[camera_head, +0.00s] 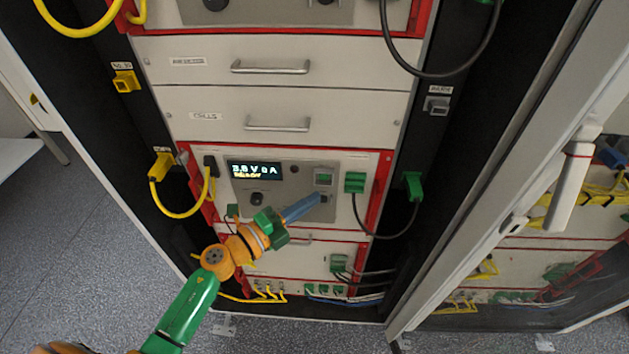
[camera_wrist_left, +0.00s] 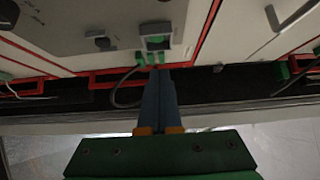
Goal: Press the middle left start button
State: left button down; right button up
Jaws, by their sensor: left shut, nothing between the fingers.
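The middle unit in the left rack has a grey panel (camera_head: 285,183) with a lit display (camera_head: 255,171) reading "3.8 V 0 A" and a smaller second line. A small square green button (camera_head: 323,179) sits right of the display. My left gripper (camera_head: 324,198), with long blue fingers, is shut and empty, its tips just below the green button in the head view. In the left wrist view the shut fingers (camera_wrist_left: 160,69) point up toward a square fitting with a green centre (camera_wrist_left: 156,39). I cannot tell whether the tips touch the panel. My right gripper is not in view.
A dark knob (camera_head: 257,199) is on the panel's left. A green plug (camera_head: 355,182) with a black cable is right of the panel; a yellow cable (camera_head: 185,212) loops at left. Drawers with handles (camera_head: 270,66) are above. An open cabinet door (camera_head: 500,170) stands at right.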

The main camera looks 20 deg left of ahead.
aim_at(328, 177)
pick_arm(q)
jog(key=w, duration=0.4)
jog(key=shift+w+a, duration=0.15)
jog(key=shift+w, duration=0.3)
jog(key=shift+b, duration=0.3)
